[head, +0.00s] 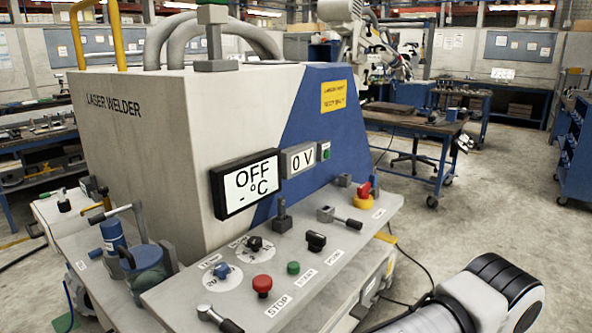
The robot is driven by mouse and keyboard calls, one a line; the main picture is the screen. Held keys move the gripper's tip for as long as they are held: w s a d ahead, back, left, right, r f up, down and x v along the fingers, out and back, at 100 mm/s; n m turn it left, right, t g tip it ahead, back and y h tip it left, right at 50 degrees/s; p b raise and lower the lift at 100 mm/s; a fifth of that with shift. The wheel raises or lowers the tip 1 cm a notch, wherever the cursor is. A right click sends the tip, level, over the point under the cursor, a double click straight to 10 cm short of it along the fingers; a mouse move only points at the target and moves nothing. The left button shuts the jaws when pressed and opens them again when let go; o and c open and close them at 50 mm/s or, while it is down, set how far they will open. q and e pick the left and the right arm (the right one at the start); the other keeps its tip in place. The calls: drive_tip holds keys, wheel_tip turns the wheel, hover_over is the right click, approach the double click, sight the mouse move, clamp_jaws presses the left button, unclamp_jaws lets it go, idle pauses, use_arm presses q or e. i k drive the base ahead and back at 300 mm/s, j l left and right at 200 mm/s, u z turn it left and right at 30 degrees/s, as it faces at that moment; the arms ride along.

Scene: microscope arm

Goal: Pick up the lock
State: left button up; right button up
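I cannot pick out a lock for certain. A red and yellow rotary switch (363,197) sits at the right end of the sloped control panel (330,262) of the laser welder (185,140); I cannot tell whether a lock is on it. A white and black link of my own arm shows at the lower right. Neither of my grippers is in view.
The panel carries a red stop button (262,285), a green start button (293,268), dials and levers. The display (246,184) reads OFF. Blue canisters (146,268) stand at the lower left. A workbench (410,122) stands behind at right, with open floor before it.

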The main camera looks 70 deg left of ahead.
sight(374, 176)
drive_tip(key=i+j+u, duration=0.2)
drive_tip(key=i+u, duration=0.2)
drive_tip(key=i, duration=0.45)
drive_tip(key=i+u, duration=0.4)
drive_tip(key=i, duration=0.45)
